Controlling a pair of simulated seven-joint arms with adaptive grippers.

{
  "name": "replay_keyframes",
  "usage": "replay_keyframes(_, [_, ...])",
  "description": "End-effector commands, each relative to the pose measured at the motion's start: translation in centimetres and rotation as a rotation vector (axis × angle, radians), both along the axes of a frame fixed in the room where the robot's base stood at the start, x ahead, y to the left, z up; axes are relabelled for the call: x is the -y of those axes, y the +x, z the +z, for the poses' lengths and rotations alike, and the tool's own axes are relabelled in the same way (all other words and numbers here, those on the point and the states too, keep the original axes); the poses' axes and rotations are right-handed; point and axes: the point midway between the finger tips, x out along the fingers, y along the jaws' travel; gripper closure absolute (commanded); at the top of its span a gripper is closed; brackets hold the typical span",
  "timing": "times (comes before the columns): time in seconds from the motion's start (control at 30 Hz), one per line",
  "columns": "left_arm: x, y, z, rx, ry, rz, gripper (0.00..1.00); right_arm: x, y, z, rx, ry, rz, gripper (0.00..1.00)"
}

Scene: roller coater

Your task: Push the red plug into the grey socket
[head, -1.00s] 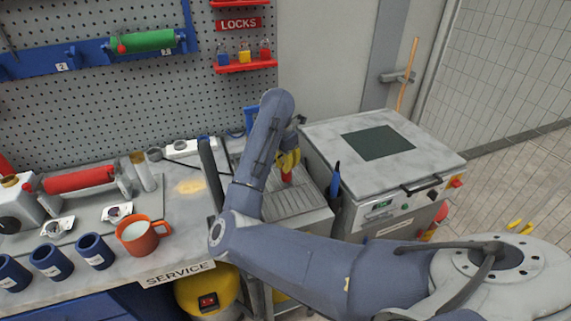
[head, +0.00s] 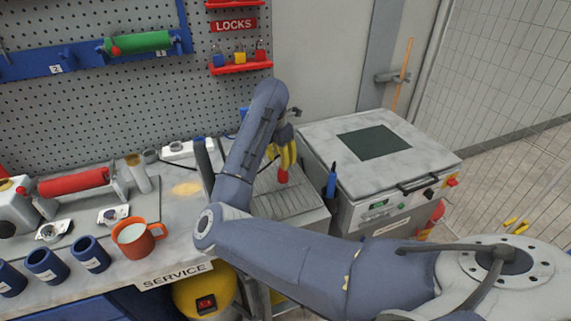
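My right arm comes in from the right and bends up over the bench. Its gripper (head: 283,166) is partly hidden behind my own forearm link, and its yellow fingers point down. A small red piece, which looks like the red plug (head: 283,177), sits at the fingertips, and the fingers look closed on it. It shows over the grey slatted surface (head: 288,200) between the bench and the grey machine; its exact height is unclear. I cannot make out the grey socket for certain. My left gripper is not in view.
The grey machine (head: 430,160) stands just right of the gripper, with a blue-handled tool (head: 331,180) at its side. On the bench (head: 180,215) left of the arm are an orange mug (head: 134,238), blue cups (head: 91,254) and a red roller (head: 73,182). A pegboard (head: 110,100) rises behind.

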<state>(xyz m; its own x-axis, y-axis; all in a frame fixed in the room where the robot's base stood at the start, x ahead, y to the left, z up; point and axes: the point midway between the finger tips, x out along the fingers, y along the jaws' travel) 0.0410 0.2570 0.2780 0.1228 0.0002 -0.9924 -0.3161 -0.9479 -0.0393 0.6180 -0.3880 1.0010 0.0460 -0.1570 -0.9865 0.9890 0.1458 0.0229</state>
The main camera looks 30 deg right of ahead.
Motion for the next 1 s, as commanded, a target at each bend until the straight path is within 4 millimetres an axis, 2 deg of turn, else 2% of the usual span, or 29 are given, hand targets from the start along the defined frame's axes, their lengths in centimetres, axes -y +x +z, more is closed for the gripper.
replay_keyframes(0.03, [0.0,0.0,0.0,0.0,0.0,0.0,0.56,-0.2,0.1,0.4,0.001,0.001,0.002,0.6])
replay_keyframes(0.2, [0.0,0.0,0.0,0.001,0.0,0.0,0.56,-0.5,0.2,1.0,0.0,0.0,0.006,0.42])
replay_keyframes(0.77, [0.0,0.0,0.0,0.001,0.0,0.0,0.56,-0.5,0.3,1.3,0.004,-0.001,0.006,0.42])
replay_keyframes(0.87, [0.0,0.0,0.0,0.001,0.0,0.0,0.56,0.9,0.3,2.2,0.017,-0.014,-0.013,0.42])
replay_keyframes(0.97, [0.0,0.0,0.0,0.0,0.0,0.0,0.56,3.6,0.7,5.1,0.048,-0.074,-0.035,0.42])
replay_keyframes(1.0, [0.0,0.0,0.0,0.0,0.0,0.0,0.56,5.0,0.8,6.8,0.067,-0.114,-0.044,0.42])
